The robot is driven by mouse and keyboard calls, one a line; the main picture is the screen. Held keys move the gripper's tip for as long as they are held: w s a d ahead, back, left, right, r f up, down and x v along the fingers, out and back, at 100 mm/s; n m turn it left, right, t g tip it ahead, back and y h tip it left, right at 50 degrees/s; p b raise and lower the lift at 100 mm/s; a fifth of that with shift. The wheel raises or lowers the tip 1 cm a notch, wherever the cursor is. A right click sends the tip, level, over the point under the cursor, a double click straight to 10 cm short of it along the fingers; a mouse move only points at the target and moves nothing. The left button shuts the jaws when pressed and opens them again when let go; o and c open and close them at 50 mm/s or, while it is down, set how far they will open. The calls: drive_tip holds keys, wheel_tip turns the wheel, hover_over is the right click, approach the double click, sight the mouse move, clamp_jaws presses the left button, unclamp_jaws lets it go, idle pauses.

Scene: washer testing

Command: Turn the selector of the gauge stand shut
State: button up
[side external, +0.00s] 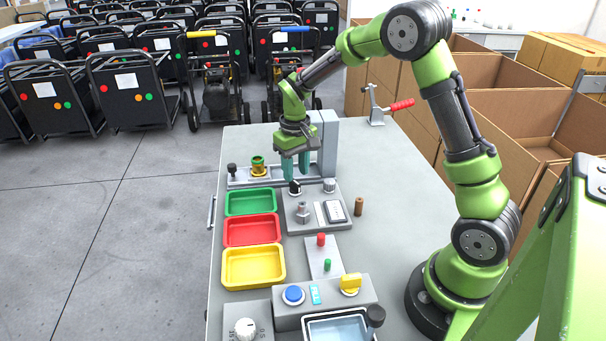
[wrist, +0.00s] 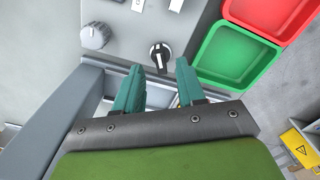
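The gauge stand (side external: 297,221) is a grey box with a white-faced panel (side external: 336,211), a metal fitting (side external: 303,212) and a ribbed grey knob (side external: 329,185). Its selector appears to be the small black knob with a white mark (side external: 294,187). In the wrist view the selector (wrist: 159,54) shows its bar nearly upright in the picture, slightly tilted. My gripper (side external: 296,176) points down just above the selector, its teal fingers apart and empty. In the wrist view the selector lies between and slightly ahead of the fingertips (wrist: 159,70). I see no contact.
Green (side external: 250,203), red (side external: 252,231) and yellow (side external: 254,266) trays line the left. A brown peg (side external: 359,206) stands right of the stand. A panel with red and green buttons (side external: 324,259) is in front.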

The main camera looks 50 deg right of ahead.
sight(296, 182)
wheel_tip(296, 182, up, 13)
drive_tip(key=shift+w, duration=0.1)
idle(0.4)
drive_tip(key=s+a+r+t+y, duration=0.1)
drive_tip(key=s+a+r+t, duration=0.1)
drive_tip(key=s+a, duration=0.3)
drive_tip(key=s+a+r+t+y, duration=0.1)
drive_tip(key=s+a+t, duration=0.4)
drive_tip(key=s, duration=0.9)
drive_tip(key=shift+s+a+r+m, duration=0.25)
drive_tip(key=shift+a+r+m, duration=0.15)
drive_tip(key=shift+a+r, duration=0.2)
